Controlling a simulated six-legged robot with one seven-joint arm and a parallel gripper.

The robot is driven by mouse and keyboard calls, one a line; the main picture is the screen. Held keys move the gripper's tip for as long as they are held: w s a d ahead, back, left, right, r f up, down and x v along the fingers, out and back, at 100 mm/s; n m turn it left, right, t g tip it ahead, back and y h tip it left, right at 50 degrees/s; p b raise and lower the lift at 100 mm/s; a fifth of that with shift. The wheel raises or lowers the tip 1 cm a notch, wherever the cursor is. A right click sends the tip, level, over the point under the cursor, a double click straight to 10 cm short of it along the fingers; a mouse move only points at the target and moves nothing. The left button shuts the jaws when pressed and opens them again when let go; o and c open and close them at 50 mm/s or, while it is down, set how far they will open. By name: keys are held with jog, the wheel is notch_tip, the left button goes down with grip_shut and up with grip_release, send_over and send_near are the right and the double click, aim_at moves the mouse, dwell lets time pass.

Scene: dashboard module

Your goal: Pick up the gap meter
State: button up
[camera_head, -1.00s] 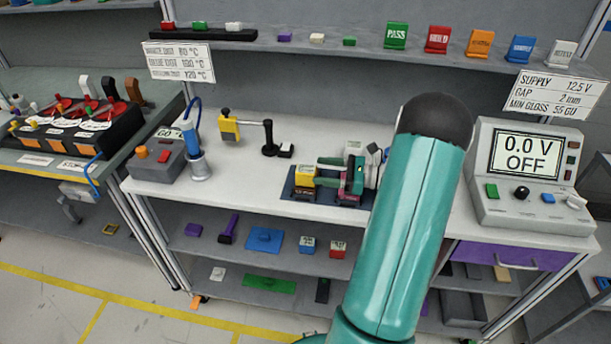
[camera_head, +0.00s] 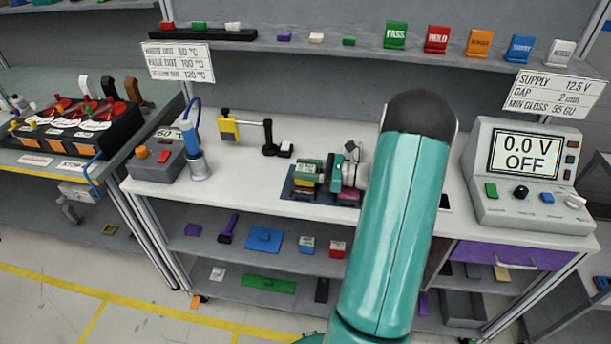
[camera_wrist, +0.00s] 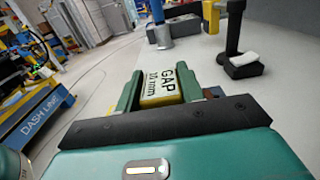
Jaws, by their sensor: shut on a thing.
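The gap meter is a small yellow block with a white top reading "GAP 10 mm". It sits between my gripper's two green fingers in the wrist view (camera_wrist: 162,86). In the head view its yellow side (camera_head: 303,183) shows below the fingers, over the left part of a dark blue mat (camera_head: 287,190). My gripper (camera_head: 309,170) reaches in from the right and is shut on the meter. Whether the meter still touches the mat cannot be told.
A magenta-based block (camera_head: 348,193) stands on the mat's right side, partly hidden by my gripper. A black stand with a yellow-ended arm (camera_head: 268,140) is behind. A grey box (camera_head: 160,160) and blue tool (camera_head: 190,140) are left; a power supply (camera_head: 525,185) is right.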

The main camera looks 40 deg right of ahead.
jog(key=shift+r, duration=0.1)
jog(key=shift+r, duration=0.5)
jog(key=s+a+r, duration=0.8)
jog(key=s+r, duration=0.3)
jog(key=shift+s+r, duration=0.25)
jog(key=shift+r, duration=0.15)
